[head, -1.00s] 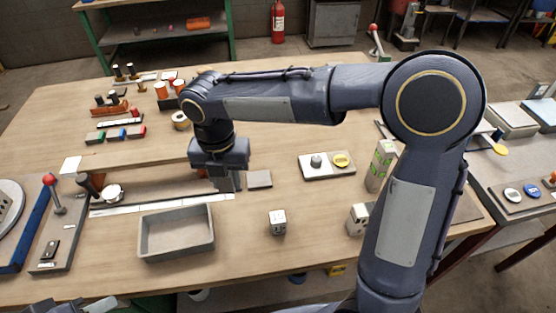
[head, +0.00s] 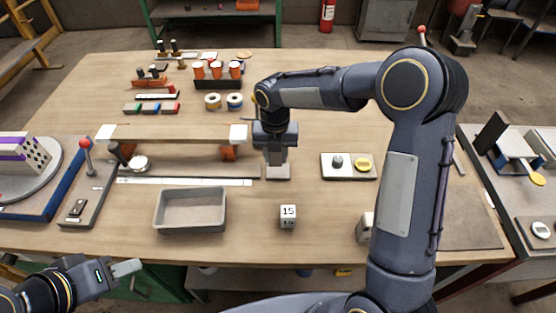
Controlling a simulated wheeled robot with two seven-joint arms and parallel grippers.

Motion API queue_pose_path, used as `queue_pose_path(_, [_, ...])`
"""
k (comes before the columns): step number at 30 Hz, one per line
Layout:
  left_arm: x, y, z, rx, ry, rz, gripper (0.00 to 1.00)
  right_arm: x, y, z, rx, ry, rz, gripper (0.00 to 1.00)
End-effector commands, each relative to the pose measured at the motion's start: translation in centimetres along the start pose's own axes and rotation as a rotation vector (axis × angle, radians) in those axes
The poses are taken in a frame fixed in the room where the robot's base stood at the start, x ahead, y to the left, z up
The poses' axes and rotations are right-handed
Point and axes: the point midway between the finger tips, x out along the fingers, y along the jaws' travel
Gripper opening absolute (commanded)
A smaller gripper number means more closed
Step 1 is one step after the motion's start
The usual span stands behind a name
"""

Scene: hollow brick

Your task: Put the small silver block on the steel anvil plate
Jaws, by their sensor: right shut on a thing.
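The steel anvil plate (head: 279,173) is a small flat grey square on the wooden table, right of the long white strip. My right gripper (head: 276,158) points straight down over this plate and is shut on the small silver block, which is mostly hidden between the fingers. The fingertips are at or just above the plate; I cannot tell whether the block touches it. My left gripper (head: 126,268) is low at the front left, away from these things; its finger gap cannot be made out.
A grey tray (head: 190,228) and a cube marked 15 (head: 288,216) stand in front. A raised wooden shelf (head: 175,132) is left of my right gripper. A board with a grey knob and a yellow disc (head: 348,167) lies to its right. My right arm hides part of the table's right side.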

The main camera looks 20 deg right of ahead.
Motion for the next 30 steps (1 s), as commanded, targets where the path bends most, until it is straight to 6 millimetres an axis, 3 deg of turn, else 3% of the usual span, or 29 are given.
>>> queue_pose_path(7, [-0.2,0.1,-0.1,0.000,0.000,0.000,0.36,1.4,-0.6,1.0,0.001,-0.001,0.000,0.00])
queue_pose_path(13, [-0.2,0.1,-0.1,0.000,0.000,0.000,0.36,4.2,-0.6,1.0,-0.001,0.000,0.000,0.00])
queue_pose_path(24, [0.1,0.0,0.0,0.000,0.000,0.000,0.36,4.8,-0.6,1.0,0.000,-0.001,0.001,0.00])
queue_pose_path(25, [0.1,0.0,0.0,0.000,0.000,0.000,0.36,4.8,-0.6,1.0,0.000,-0.001,0.001,0.34])
queue_pose_path(30, [0.0,0.0,0.0,0.000,0.000,0.000,0.36,4.7,-0.6,1.0,0.000,-0.001,0.001,0.54])
